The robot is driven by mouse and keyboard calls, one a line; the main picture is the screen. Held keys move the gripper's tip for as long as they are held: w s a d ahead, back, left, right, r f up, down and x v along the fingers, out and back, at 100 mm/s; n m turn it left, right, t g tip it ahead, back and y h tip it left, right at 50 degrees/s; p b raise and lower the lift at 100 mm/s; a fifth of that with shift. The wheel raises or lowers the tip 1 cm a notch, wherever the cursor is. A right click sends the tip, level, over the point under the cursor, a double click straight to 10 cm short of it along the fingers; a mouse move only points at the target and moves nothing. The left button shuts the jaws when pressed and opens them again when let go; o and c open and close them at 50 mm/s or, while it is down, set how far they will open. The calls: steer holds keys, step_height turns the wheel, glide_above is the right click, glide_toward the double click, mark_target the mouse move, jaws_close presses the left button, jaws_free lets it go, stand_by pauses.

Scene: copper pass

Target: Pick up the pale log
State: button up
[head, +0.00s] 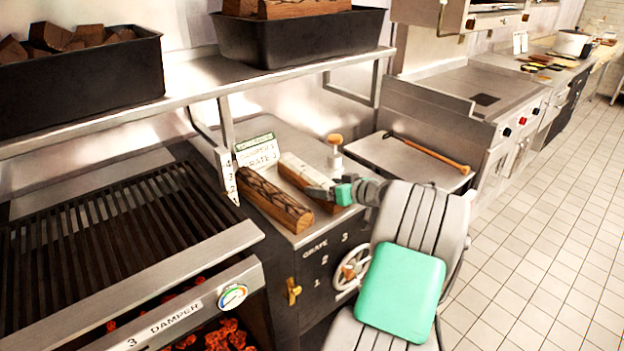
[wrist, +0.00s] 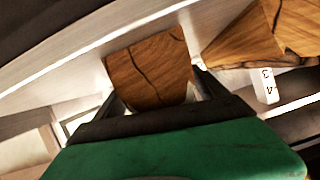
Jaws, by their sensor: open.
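The pale log (head: 294,168), whitish on top with brown wooden sides, lies on the steel counter in the head view. My gripper (head: 320,191), with green pads, is at its near end and hides part of it. In the wrist view, the brown end of the pale log (wrist: 150,72) shows between the two dark fingers of my open gripper (wrist: 155,92). I cannot tell whether the fingers touch it. A darker, cracked-topped log (head: 272,203) lies beside it on the left; its end also shows at the right of the wrist view (wrist: 245,40).
A green-and-white sign (head: 257,152) stands behind the logs. A steel shelf (head: 190,95) with black bins (head: 80,82) hangs above. A grill with glowing coals (head: 110,225) is left. A wooden-handled tool (head: 437,155) lies right. The tiled floor (head: 550,220) is clear.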

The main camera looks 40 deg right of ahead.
steer(key=shift+c, duration=0.3)
jaws_close()
stand_by(0.6)
steer(key=shift+r, duration=0.15)
